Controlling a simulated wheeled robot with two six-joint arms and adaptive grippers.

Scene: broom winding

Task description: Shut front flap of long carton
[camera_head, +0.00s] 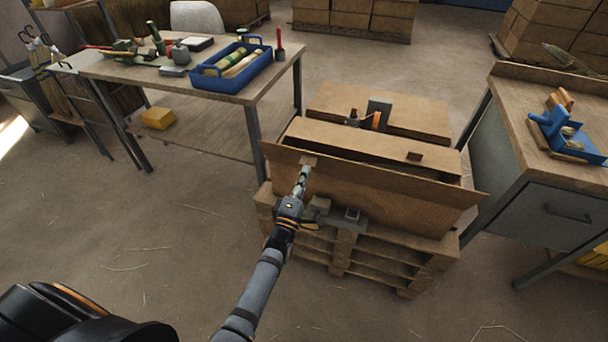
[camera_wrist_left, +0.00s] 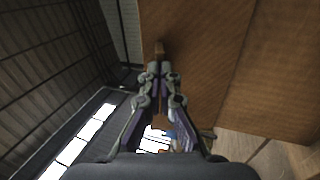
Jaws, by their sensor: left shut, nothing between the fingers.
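The long brown carton (camera_head: 400,210) stands on a wooden pallet. Its front flap (camera_head: 375,175) is a long board along the near top edge, its ends reaching past the carton; its exact angle is hard to tell. A dark gap shows behind it, before another long panel (camera_head: 350,140). My left gripper (camera_head: 305,168) is shut and empty, its tips at the flap's left part by a small tan tab (camera_head: 309,160). In the left wrist view the shut fingertips (camera_wrist_left: 160,68) are close to brown board (camera_wrist_left: 195,50); I cannot tell whether they touch. My right gripper is out of view.
The pallet (camera_head: 345,250) juts out below the carton and bears small items. A workbench (camera_head: 120,70) stands left, a cabinet (camera_head: 520,150) right.

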